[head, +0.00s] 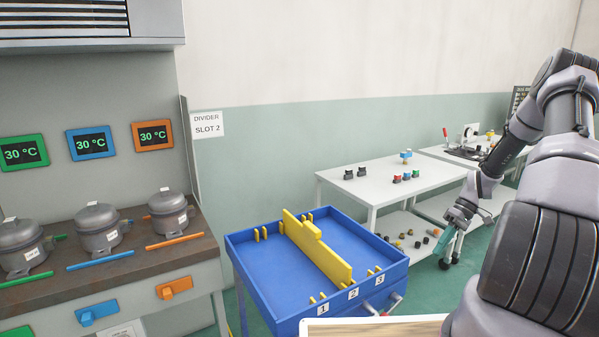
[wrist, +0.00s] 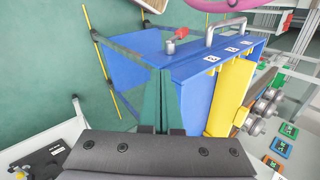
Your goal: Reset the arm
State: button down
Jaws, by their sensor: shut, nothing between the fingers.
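My arm reaches in from the right of the head view. My gripper (head: 447,243) hangs there in the air with its fingers pointing down, to the right of the blue tray. In the wrist view the gripper's greenish see-through fingers (wrist: 158,102) are together and empty. In the head view a yellow divider (head: 316,247) stands upright inside the blue tray (head: 246,279). Its near end is close to the label 2. The blue tray (wrist: 160,72) and the yellow divider (wrist: 232,92) also show beyond the fingers in the wrist view.
A white table (head: 400,184) with small coloured parts is behind my gripper. A sign (head: 207,125) on the wall reads "DIVIDER SLOT 2". Green floor shows between tray and table.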

jog(key=s+a+r+m+t+h, duration=0.1)
jog(key=a+r+m+t+h, duration=0.3)
jog(key=r, duration=1)
jog(key=s+a+r+h, duration=0.1)
jog(key=a+r, duration=0.4)
jog(key=r, duration=1)
jog(key=s+a+r+m+t, duration=0.2)
jog(key=s+a+r+t, duration=0.1)
jog(key=s+r, duration=0.4)
jog(key=s+a+r+m+t, duration=0.2)
jog(key=s+a+r, duration=0.4)
jog(key=s, duration=0.5)
jog(key=shift+s+a+r+t, duration=0.15)
jog(key=shift+a+r+t, duration=0.15)
jog(key=shift+r+t, duration=0.55)
